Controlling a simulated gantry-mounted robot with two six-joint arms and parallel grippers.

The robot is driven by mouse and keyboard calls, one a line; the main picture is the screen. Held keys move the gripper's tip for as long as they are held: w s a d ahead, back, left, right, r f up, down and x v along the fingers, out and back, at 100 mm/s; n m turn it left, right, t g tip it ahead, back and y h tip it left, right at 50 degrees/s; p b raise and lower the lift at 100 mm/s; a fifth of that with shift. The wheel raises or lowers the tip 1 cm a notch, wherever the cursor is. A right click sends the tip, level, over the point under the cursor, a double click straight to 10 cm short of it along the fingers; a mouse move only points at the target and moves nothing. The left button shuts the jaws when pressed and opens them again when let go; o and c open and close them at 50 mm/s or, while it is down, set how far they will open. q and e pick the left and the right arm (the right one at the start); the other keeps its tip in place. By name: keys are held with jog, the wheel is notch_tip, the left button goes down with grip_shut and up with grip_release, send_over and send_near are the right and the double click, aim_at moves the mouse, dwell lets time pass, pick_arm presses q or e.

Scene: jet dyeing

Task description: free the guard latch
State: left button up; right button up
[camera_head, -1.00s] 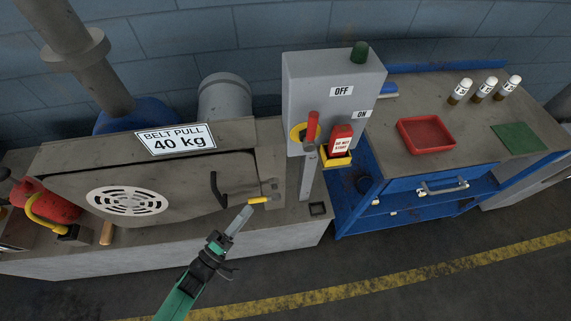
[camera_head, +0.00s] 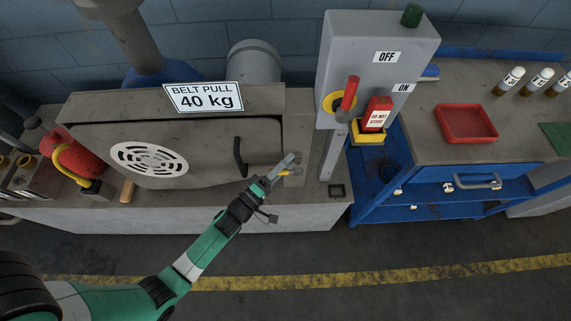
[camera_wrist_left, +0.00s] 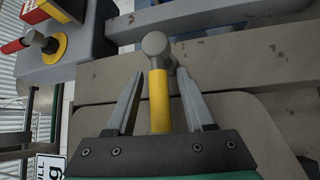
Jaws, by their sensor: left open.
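The guard latch, a yellow grip on a grey round-headed pivot, sits at the right end of the machine's guard (camera_head: 205,150). In the head view the latch (camera_head: 290,173) is partly covered by my left gripper (camera_head: 291,162). In the left wrist view the yellow grip of the latch (camera_wrist_left: 159,103) lies between the two open fingers of my left gripper (camera_wrist_left: 160,76). Gaps show on both sides, so the fingers are around the grip but not shut on it. A black curved handle (camera_head: 238,157) is on the guard, left of the latch. My right gripper is not in view.
A grey switch box (camera_head: 367,60) with a red lever (camera_head: 349,93) and a red tag on a yellow block (camera_head: 368,131) stands right of the latch. A blue bench with a red tray (camera_head: 466,123) is farther right. A red bottle-like object (camera_head: 77,160) stands at left.

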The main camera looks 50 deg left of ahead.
pick_arm(q)
grip_shut()
dwell(1.4)
